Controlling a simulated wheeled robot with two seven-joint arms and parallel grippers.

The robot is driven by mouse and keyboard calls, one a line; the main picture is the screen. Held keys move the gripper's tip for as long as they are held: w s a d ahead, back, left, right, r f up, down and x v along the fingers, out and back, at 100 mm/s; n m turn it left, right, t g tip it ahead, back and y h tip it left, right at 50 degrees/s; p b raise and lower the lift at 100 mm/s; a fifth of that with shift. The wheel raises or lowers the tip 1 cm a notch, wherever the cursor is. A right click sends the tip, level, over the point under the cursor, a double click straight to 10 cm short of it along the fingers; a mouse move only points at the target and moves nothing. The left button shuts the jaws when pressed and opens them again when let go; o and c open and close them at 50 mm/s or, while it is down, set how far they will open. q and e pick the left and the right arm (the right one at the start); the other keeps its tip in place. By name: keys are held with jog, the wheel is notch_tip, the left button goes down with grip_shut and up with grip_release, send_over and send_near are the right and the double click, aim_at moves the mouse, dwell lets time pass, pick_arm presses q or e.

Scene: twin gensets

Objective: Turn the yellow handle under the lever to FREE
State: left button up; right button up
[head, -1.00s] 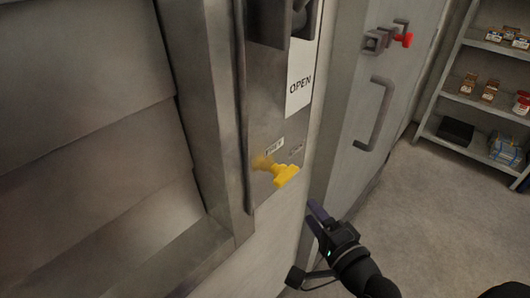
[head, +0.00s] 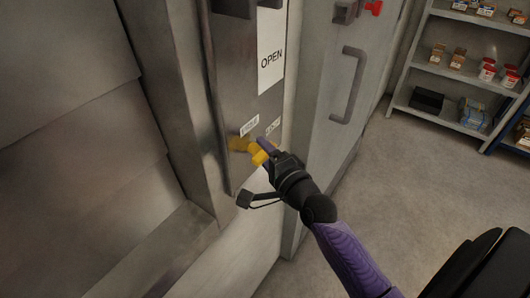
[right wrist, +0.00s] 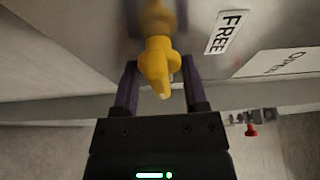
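The yellow handle (head: 259,154) sits on the metal panel (head: 245,90), below the OPEN sign. It also shows in the right wrist view (right wrist: 157,62). My right gripper (head: 266,150) is at the handle. In the right wrist view its two purple fingers (right wrist: 161,88) stand on either side of the handle, open, with narrow gaps showing. The lever is mostly cut off at the top of the head view. My left gripper is not in view.
The OPEN sign (head: 271,52) is on the panel above. A grey door with a bar handle (head: 349,85) and a red knob (head: 374,7) stands to the right. Shelves with jars and boxes (head: 455,72) are at the back right. The floor (head: 400,190) between is clear.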

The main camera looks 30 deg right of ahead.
grip_shut()
